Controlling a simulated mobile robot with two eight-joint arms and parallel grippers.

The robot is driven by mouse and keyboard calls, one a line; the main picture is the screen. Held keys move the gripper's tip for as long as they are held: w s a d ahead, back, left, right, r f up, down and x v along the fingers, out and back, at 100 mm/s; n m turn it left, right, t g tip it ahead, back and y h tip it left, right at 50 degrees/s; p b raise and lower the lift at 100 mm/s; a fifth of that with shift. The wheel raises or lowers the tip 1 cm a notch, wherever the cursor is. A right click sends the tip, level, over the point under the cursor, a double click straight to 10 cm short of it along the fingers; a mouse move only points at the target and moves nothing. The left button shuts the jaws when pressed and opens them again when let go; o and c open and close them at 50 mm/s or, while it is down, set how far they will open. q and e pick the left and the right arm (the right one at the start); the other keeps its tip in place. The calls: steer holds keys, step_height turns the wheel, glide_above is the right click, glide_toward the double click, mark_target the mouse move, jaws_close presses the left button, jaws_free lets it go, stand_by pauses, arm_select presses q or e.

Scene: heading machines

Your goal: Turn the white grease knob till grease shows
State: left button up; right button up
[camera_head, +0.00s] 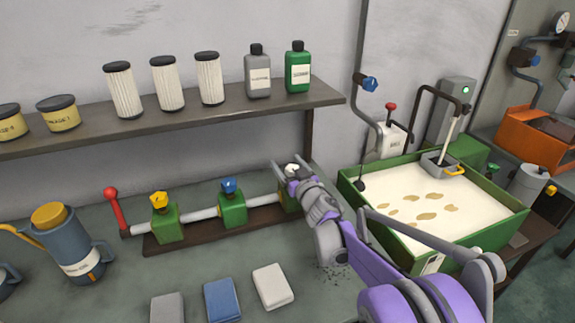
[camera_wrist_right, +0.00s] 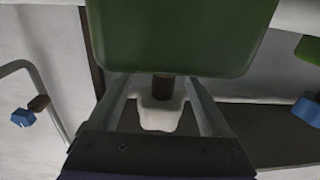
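The white grease knob (camera_head: 291,170) sits on top of the rightmost green block (camera_head: 287,196) of the grease manifold on the bench. My right gripper (camera_head: 286,165) reaches over this block, with a finger on each side of the knob. In the right wrist view the white knob (camera_wrist_right: 160,116) stands on a dark stem below the green block (camera_wrist_right: 180,38), between the open fingers (camera_wrist_right: 159,82). A gap shows between the knob and each finger. The gripper hides part of the block in the head view. My left gripper is not in view.
Along the manifold are a yellow knob (camera_head: 159,201), a blue knob (camera_head: 229,186) and a red lever (camera_head: 112,196). Cloths (camera_head: 273,287) lie in front. A blue-grey jug (camera_head: 77,252) stands left. A green tray (camera_head: 490,198) of pale liquid is right, beside my arm.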

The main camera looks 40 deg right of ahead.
steer(key=v, duration=1)
steer(key=shift+s, duration=0.4)
steer(key=shift+a, duration=0.1)
